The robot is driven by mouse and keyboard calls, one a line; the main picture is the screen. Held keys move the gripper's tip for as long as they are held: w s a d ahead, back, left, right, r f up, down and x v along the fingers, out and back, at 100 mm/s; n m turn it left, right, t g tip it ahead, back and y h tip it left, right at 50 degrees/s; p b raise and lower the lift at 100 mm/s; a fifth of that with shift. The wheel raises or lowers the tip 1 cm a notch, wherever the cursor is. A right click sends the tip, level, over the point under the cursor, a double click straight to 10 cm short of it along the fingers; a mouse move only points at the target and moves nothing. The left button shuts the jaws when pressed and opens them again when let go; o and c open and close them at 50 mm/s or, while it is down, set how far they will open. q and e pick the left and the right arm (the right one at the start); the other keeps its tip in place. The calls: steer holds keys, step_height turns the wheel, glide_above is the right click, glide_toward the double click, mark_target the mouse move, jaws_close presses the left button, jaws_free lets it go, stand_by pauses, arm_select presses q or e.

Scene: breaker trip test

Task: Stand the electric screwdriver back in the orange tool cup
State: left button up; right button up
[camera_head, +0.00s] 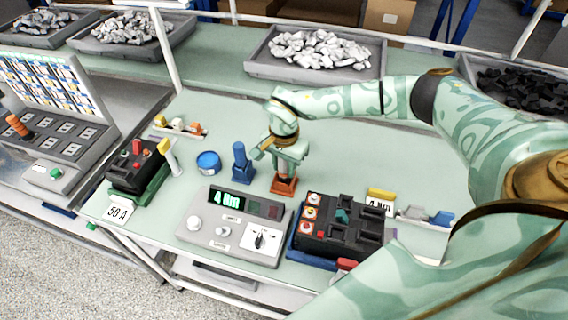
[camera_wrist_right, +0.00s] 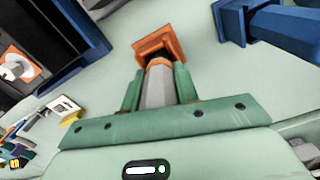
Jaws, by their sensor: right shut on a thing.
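The orange tool cup (camera_head: 284,187) stands on the pale green bench, behind the grey test unit. My right gripper (camera_head: 287,160) is directly above it, pointing down. In the right wrist view, its green fingers (camera_wrist_right: 157,88) are shut on the grey body of the electric screwdriver (camera_wrist_right: 157,90). The screwdriver's far end meets the orange cup (camera_wrist_right: 160,45) in that view. I cannot tell how deep it sits in the cup, as the gripper hides much of it. My left gripper is not in view.
A blue holder (camera_head: 242,165) stands close left of the cup. The grey test unit (camera_head: 235,225) reads 4 Nm. A black breaker (camera_head: 340,228) is at front right, another (camera_head: 137,165) at left. A blue tin (camera_head: 208,162) is nearby.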

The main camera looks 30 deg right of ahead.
steer(key=shift+f, duration=0.15)
steer(key=o, duration=1.1)
step_height(320, 180, up, 16)
steer(key=shift+r+p, duration=0.25)
steer(key=shift+p, duration=0.85)
